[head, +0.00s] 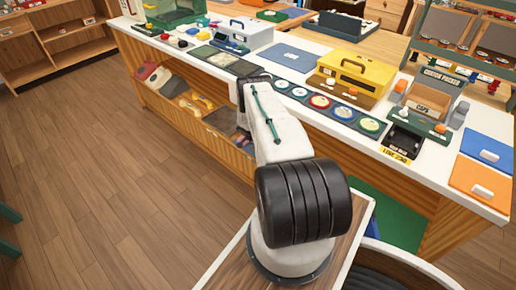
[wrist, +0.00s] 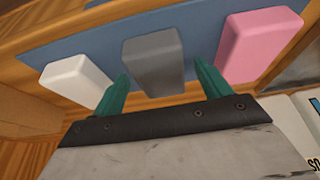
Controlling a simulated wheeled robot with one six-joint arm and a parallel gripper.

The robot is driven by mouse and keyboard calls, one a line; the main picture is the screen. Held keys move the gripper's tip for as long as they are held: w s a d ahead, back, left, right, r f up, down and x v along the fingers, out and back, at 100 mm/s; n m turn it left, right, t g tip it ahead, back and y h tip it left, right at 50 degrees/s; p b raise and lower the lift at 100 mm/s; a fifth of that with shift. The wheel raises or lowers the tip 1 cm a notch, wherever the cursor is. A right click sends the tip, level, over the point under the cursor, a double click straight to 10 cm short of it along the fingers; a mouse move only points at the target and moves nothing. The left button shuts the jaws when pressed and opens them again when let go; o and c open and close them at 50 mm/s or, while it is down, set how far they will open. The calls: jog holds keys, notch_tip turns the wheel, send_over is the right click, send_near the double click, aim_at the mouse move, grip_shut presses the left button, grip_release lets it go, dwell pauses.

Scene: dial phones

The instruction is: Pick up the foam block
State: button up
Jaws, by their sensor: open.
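In the wrist view three blocks rest in a row on a blue surface: a white block (wrist: 77,80) at left, a grey block (wrist: 153,62) in the middle and a pink block (wrist: 259,37) at right. I cannot tell for certain from looks which is the foam block. My gripper (wrist: 161,78) is open, with its two green fingers apart. The grey block shows between the fingers, with the white and pink ones outside them. I cannot tell whether the fingers touch the grey block. In the head view my arm hides the gripper and the blocks.
In the wrist view wooden edging borders the blue surface. In the head view a long white counter (head: 432,167) carries a row of round dishes (head: 320,102), a yellow case (head: 355,72), a white case (head: 243,34) and a black tray (head: 404,141). The wooden floor at left is clear.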

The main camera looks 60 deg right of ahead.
jog(key=shift+c, duration=0.3)
jog(key=c, duration=1)
